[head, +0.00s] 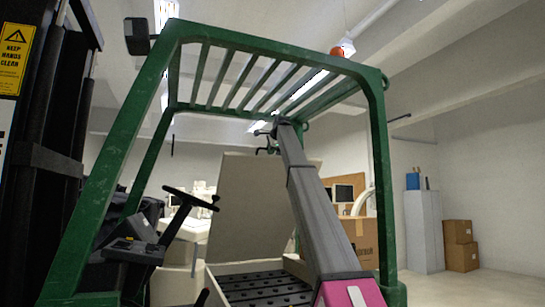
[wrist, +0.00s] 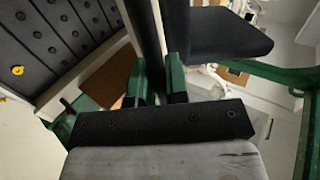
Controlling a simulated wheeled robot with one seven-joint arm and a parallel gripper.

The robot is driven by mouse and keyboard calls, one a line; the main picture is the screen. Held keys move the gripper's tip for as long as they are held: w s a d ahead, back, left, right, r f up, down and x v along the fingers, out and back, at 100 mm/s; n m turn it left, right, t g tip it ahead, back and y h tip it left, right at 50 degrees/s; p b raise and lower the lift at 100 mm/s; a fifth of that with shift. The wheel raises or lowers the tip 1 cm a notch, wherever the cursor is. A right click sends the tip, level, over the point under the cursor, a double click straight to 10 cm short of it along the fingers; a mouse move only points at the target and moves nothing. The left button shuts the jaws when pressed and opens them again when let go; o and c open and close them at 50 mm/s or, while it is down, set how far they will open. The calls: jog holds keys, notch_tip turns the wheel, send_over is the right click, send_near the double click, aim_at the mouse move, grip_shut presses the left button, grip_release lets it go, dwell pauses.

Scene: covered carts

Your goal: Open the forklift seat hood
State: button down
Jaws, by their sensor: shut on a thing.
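The beige seat hood (head: 245,210) of the forklift stands raised at a steep tilt in the head view, its flat inner face toward me. Below it the open compartment shows a dark, studded battery top (head: 262,291), also at upper left in the wrist view (wrist: 65,40). My gripper (wrist: 161,82) is shut on the hood's edge, which runs between its two green-tipped fingers. The dark seat cushion (wrist: 225,35) is to the right of that edge. In the head view my arm reaches up beneath the roof, and the fingertips are too small to make out.
The green overhead guard (head: 275,52) surrounds my arm, with a post (head: 380,180) close on the right. The steering wheel (head: 190,197) is left of the hood. Cardboard boxes (head: 460,246) and a grey cabinet (head: 423,232) stand at the right, with open floor nearby.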

jog(key=shift+w+r, duration=0.1)
dwell(0.3)
jog(key=c, duration=1.1)
grip_release()
jog(key=shift+c, duration=0.2)
jog(key=v, duration=1)
jog(key=shift+s+r, duration=0.2)
jog(key=shift+s, duration=0.05)
